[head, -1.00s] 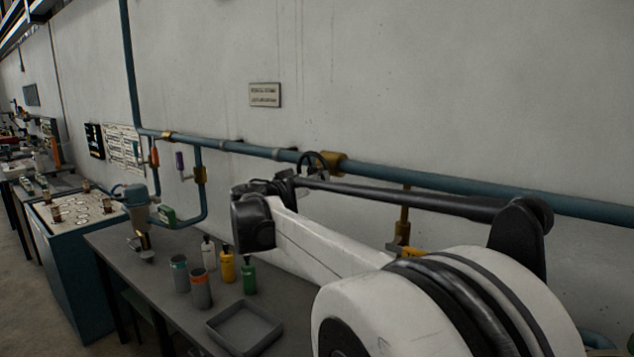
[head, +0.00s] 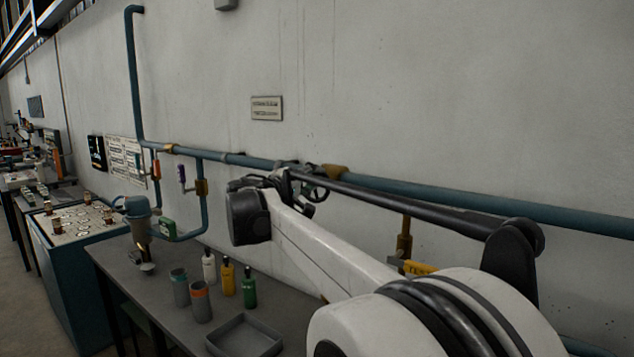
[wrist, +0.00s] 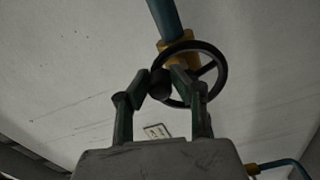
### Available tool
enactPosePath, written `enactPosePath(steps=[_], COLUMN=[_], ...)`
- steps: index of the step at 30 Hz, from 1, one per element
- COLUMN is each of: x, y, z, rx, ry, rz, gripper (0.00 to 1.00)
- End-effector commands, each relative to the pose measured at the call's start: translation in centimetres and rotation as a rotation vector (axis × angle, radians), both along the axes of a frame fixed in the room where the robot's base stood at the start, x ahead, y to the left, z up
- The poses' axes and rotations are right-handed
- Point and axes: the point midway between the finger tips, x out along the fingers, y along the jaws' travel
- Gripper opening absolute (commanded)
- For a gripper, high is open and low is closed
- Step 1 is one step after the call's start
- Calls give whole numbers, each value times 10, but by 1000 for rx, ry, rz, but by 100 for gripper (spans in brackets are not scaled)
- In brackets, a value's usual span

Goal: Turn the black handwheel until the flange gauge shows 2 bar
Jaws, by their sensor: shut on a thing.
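The black handwheel (wrist: 223,72) is in the upper middle of the wrist view, in front of a brass valve body (wrist: 166,50) on the blue pipe. My gripper (wrist: 160,82) is shut on a dark round knob at the left side of the wheel's rim, one finger on each side. In the head view my gripper (head: 303,195) is at the pipe, beside the brass valve (head: 336,171). The wheel is dark and partly hidden there by my arm. I cannot make out the flange gauge or its reading in either view.
A blue pipe (head: 440,202) runs along the wall. Below stands a grey bench (head: 115,250) with several bottles and cups and an empty tray (head: 245,336). A small plate (head: 267,108) is on the wall above. The wall around it is largely bare.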

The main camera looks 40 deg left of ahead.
Motion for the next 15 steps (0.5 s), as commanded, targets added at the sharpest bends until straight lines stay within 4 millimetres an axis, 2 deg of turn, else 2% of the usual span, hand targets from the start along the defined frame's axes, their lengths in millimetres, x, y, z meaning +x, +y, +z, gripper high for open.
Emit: enactPosePath(steps=[6,15], x=[-1,-1], y=[7,15], z=[6,10], rx=[-186,-373], ry=[-9,-19], rz=[2,2], gripper=[0,0])
